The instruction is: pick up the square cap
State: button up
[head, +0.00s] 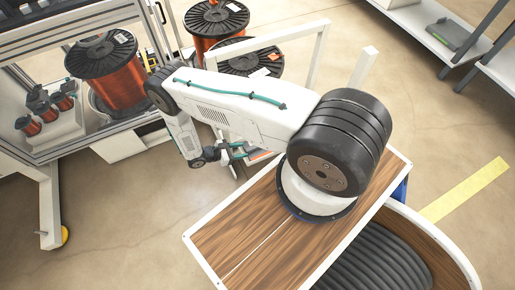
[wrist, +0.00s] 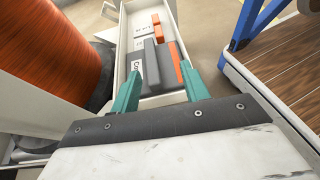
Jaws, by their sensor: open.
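My gripper (wrist: 160,72) has two teal fingers spread apart, with nothing held between them. In the wrist view it points at a narrow white tray (wrist: 124,45) holding grey, white and orange block-like pieces. A grey block (wrist: 151,62) lies between the fingertips as seen, with an orange piece (wrist: 176,62) just right of it. I cannot tell which piece, if any, is the square cap. In the head view my gripper (head: 240,151) is small and low beside the wooden top, and the tray is mostly hidden by my arm.
A copper wire spool (wrist: 45,45) stands close on the left in the wrist view. A wooden top (wrist: 285,68) with a white edge and a blue frame (wrist: 245,22) are on the right. In the head view, more spools (head: 106,75) stand on a rack, and open floor (head: 110,215) lies at left.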

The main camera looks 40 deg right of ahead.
aim_at(253, 147)
jog(key=shift+n+t, duration=0.3)
jog(key=x, duration=0.2)
jog(key=w+x, duration=0.1)
jog(key=x, duration=0.2)
jog(key=f+x, duration=0.1)
jog(key=x, duration=0.2)
jog(key=shift+w+d, duration=0.25)
jog(key=shift+d, duration=0.05)
grip_shut()
